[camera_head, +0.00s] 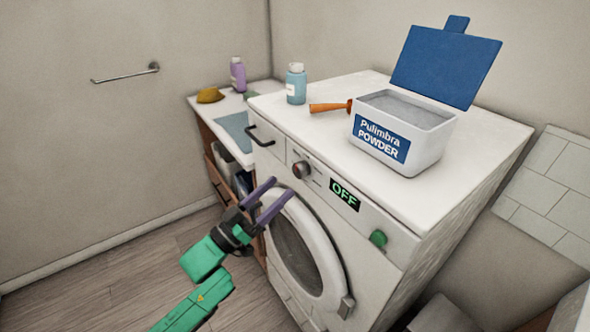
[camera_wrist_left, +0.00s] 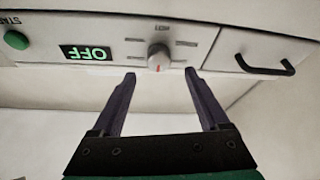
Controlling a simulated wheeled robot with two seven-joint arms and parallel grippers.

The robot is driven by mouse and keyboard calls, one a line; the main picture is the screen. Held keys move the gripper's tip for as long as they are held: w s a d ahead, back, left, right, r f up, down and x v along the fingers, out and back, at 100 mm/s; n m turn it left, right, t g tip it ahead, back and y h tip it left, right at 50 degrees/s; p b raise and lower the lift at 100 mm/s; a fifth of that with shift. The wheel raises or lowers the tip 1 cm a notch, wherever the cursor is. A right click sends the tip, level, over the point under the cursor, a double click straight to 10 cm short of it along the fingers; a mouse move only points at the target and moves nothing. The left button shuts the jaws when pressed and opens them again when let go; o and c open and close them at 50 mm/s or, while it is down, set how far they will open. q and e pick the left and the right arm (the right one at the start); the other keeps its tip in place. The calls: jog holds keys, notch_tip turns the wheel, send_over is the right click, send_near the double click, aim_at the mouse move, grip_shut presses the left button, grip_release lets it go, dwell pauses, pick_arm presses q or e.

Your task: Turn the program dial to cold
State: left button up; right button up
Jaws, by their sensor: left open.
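The program dial (camera_head: 301,169) is a round knob on the washing machine's (camera_head: 378,244) front panel, left of a display (camera_head: 345,194) that reads OFF. In the left wrist view the dial (camera_wrist_left: 159,58) is silver with a red pointer mark, and several small labels surround it, too small to read surely. My left gripper (camera_head: 268,190) is open and empty, in front of the machine, just below and left of the dial. In the left wrist view its two fingers (camera_wrist_left: 160,73) point toward the dial, one on each side, apart from it. My right gripper is not in view.
A green start button (camera_head: 378,238) sits on the panel's right. The drawer handle (camera_head: 261,136) sticks out left of the dial. The round door (camera_head: 297,248) is below.

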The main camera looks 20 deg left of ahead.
aim_at(296, 173)
pick_arm(q)
jog(key=p+x, duration=0.1)
jog(key=x, duration=0.4)
jog(key=shift+d+r, duration=0.2)
jog(key=shift+d, duration=0.1)
jog(key=shift+w, duration=0.35)
jog(key=shift+s, duration=0.1)
grip_shut()
jog(key=shift+f, duration=0.1)
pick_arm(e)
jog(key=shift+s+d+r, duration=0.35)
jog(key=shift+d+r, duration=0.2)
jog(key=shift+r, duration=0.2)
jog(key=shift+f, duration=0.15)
